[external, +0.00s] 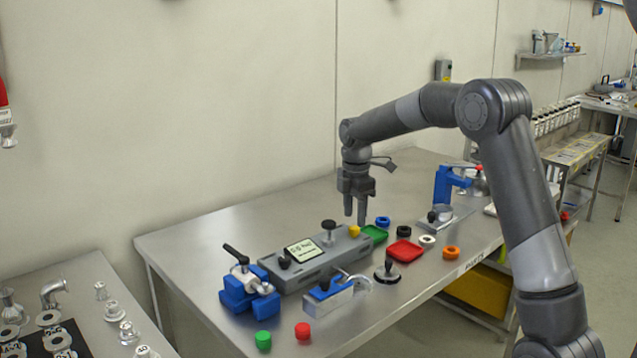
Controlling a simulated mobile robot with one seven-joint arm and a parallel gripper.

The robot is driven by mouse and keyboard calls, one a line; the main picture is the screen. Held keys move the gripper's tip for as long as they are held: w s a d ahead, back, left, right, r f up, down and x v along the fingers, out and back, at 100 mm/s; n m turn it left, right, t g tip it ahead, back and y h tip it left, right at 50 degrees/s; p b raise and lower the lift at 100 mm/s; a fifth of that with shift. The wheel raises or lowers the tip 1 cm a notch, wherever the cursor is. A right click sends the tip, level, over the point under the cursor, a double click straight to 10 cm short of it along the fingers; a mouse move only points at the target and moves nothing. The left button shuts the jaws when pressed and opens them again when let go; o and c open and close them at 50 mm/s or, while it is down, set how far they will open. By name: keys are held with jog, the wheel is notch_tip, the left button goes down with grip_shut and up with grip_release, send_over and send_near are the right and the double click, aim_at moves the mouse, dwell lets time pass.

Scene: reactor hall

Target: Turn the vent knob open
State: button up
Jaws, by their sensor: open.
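A grey box with a small display (304,250) lies on the steel table. It carries a black knob (285,261) at its left end and a taller black knob (329,227) near its right end. A small yellow part (354,231) sits at its right end. I cannot tell which of these is the vent knob, and no label is readable. My gripper (355,219) points down, open and empty, just above the yellow part and right of the taller knob. Whether it touches the yellow part cannot be told.
A blue clamp block with a black lever (240,287) stands left of the box. A blue-and-metal latch (335,289) and a black-knobbed disc (387,270) lie in front. A blue stand (446,185) is behind.

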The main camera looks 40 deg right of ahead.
aim_at(354, 227)
jog(key=shift+f, duration=1.55)
jog(key=c, duration=1)
